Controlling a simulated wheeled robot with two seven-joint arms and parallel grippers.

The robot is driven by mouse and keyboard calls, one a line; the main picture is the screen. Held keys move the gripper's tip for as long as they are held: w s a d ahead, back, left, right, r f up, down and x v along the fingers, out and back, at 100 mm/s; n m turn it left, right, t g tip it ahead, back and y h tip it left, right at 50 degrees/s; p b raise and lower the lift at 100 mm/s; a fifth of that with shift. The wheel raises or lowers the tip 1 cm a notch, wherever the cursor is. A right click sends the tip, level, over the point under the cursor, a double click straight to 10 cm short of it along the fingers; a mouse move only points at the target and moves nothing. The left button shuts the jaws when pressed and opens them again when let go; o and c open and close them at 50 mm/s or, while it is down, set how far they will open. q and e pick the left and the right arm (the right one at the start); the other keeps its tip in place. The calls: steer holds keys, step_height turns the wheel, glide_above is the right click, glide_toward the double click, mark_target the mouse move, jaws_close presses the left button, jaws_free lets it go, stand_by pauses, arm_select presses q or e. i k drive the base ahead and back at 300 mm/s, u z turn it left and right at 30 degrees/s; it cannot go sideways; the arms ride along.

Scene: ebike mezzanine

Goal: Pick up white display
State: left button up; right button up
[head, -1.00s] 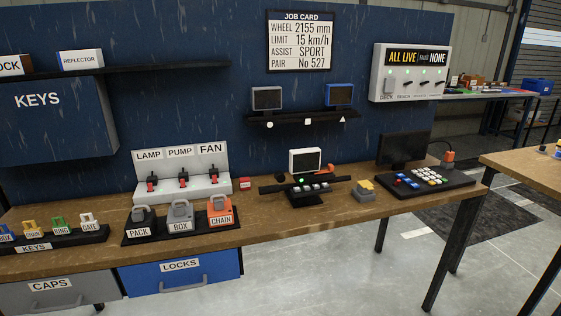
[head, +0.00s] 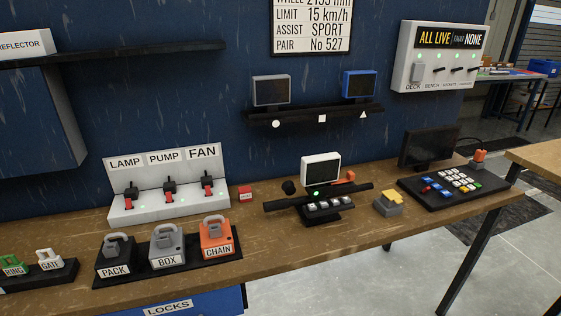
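The white display (head: 321,169) is a small white-framed screen with a dark face. It stands upright on the wooden bench, at the back of a black handlebar-like bar (head: 285,204) with a row of grey buttons (head: 330,205) in front. A small green light shows just below it. Neither of my grippers is in the head view.
A black mount with an orange lever (head: 347,177) sits right of the display. A grey and yellow block (head: 388,204) and keypad board (head: 453,188) stand further right. The switch panel (head: 168,196) and padlocks (head: 165,247) are left. A shelf (head: 312,115) with two displays hangs above.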

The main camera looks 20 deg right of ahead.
mark_target(317, 170)
steer(key=z, duration=0.3)
steer(key=i, duration=0.9)
steer(key=z, duration=0.65)
